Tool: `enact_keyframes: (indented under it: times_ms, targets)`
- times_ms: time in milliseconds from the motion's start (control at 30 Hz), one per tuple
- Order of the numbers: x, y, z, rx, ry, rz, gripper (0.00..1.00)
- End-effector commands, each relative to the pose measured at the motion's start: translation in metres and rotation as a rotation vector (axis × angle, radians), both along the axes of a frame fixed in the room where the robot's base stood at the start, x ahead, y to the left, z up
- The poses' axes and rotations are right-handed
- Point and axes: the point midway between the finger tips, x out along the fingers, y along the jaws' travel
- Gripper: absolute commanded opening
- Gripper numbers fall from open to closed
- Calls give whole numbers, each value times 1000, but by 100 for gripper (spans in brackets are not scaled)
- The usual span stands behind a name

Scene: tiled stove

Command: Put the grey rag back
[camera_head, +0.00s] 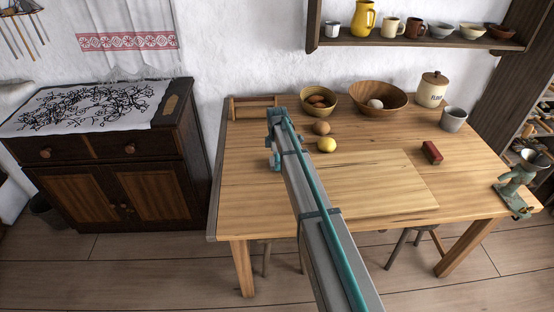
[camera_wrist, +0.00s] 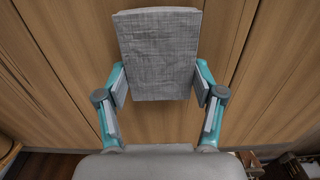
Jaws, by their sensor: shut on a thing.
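The grey rag (camera_wrist: 157,50) shows in the wrist view as a flat, woven, roughly rectangular piece. My gripper (camera_wrist: 159,88) is shut on it, with one teal-linked finger at each side of its lower part. Wooden planks lie behind the rag in that view. In the head view my gripper (camera_head: 274,145) is over the left part of the wooden table (camera_head: 245,185). The rag cannot be made out there, hidden by my arm or too small to tell.
A low wooden frame (camera_head: 255,104) lies at the table's back left. An egg (camera_head: 321,128), a lemon (camera_head: 326,145), two bowls, a flour jar (camera_head: 432,89), a grey cup (camera_head: 453,119), a red block (camera_head: 432,153) and a grinder (camera_head: 520,180) stand on the table. A cabinet (camera_head: 120,150) is left.

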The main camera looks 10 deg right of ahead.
Motion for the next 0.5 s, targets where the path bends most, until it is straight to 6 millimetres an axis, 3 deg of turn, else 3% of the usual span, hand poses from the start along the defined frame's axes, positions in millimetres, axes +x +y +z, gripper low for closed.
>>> enact_keyframes:
  times_ms: [433,467,500]
  targets:
    - [0,0,-9,0,0,0,35]
    - [0,0,-9,0,0,0,69]
    - [0,0,-8,0,0,0,76]
